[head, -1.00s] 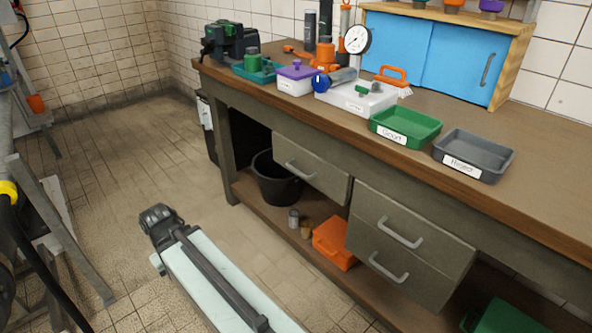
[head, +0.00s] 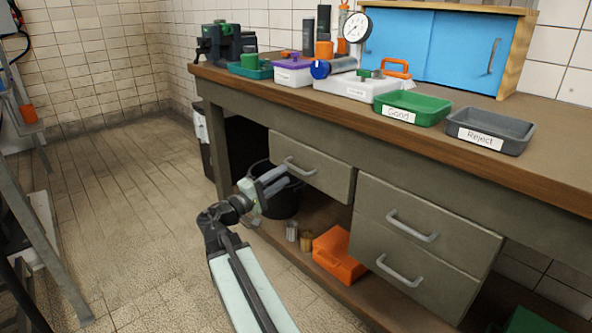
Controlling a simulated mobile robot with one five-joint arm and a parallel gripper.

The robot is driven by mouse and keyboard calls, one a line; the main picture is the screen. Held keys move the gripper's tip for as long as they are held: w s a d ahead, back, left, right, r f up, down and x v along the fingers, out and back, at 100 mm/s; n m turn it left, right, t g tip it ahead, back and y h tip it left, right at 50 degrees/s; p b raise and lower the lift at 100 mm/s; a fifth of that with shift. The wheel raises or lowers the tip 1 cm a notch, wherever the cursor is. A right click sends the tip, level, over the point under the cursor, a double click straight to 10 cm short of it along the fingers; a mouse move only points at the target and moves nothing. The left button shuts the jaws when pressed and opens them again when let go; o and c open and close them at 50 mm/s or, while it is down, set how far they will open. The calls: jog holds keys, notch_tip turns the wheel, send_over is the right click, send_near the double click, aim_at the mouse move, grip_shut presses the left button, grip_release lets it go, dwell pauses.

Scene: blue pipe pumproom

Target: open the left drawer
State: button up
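The left drawer (head: 325,178) is the single grey-brown drawer under the workbench top, left of a stack of two drawers. Its front looks flush with the bench, so it appears closed. Its pale bar handle (head: 299,167) is on the front. My gripper (head: 280,180) is in front of and just below left of this handle, pointing right toward the drawer. Its two grey fingers look apart with nothing between them. I see no contact with the handle, though the exact depth gap is hard to judge.
Two stacked drawers (head: 420,245) with bar handles are to the right. On the lower shelf are a black bucket (head: 283,203) behind my gripper, small cans (head: 292,231) and an orange box (head: 338,255). The bench top's wooden edge (head: 400,138) overhangs the drawers. Floor to the left is clear.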

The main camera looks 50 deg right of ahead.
aim_at(294, 168)
jog(key=p+x, duration=0.1)
jog(key=x, duration=0.5)
grip_shut()
dwell(0.6)
dwell(0.6)
